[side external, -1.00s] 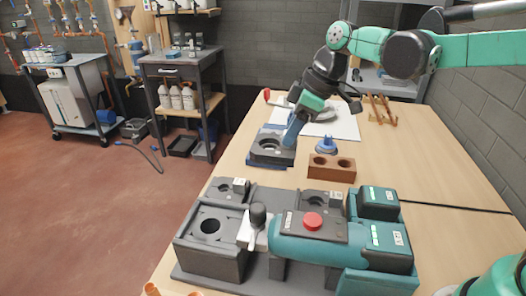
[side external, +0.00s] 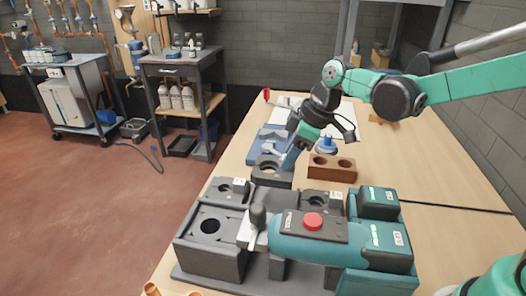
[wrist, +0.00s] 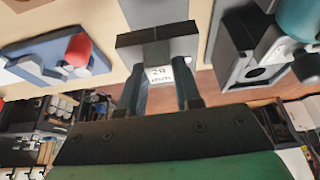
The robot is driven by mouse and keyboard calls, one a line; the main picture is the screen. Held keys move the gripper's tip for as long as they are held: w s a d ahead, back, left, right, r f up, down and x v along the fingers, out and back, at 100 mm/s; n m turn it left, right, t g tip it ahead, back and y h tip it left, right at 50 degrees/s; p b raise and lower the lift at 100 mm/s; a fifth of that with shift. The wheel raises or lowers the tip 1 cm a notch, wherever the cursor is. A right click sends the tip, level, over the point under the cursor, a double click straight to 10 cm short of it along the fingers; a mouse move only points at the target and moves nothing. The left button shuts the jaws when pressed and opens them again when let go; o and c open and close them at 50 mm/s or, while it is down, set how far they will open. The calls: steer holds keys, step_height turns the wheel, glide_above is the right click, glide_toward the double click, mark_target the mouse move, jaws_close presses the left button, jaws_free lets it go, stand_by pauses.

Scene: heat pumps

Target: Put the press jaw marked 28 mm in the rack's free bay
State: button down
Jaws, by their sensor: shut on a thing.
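My gripper (wrist: 160,92) is shut on a dark grey press jaw (wrist: 157,48). The jaw's white label shows upside down in the wrist view and appears to read 28, though it is small. In the side view my gripper (side external: 288,163) holds this jaw (side external: 270,174) just behind the grey rack (side external: 212,256); I cannot tell whether it touches anything. The rack's front-left block has an open round hole with nothing on it. Grey blocks with small labelled pieces stand at its back left and back right.
A teal press tool (side external: 330,240) with a red button lies across the rack's front right. A blue fixture (side external: 262,148) is behind the jaw. A brown block with two holes (side external: 331,170) and a blue knobbed piece (side external: 326,146) stand to the right.

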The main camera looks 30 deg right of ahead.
mark_target(289, 176)
steer(key=shift+f, duration=2.6)
steer(key=shift+f, duration=1.25)
steer(key=c, duration=0.5)
jaws_free()
steer(key=shift+c, duration=0.2)
steer(key=v, duration=0.5)
steer(key=s+d+r+m+t+h, duration=0.3)
steer(key=s+r+m+t, duration=0.1)
steer(key=s+m, duration=0.5)
steer(key=shift+r, duration=0.75)
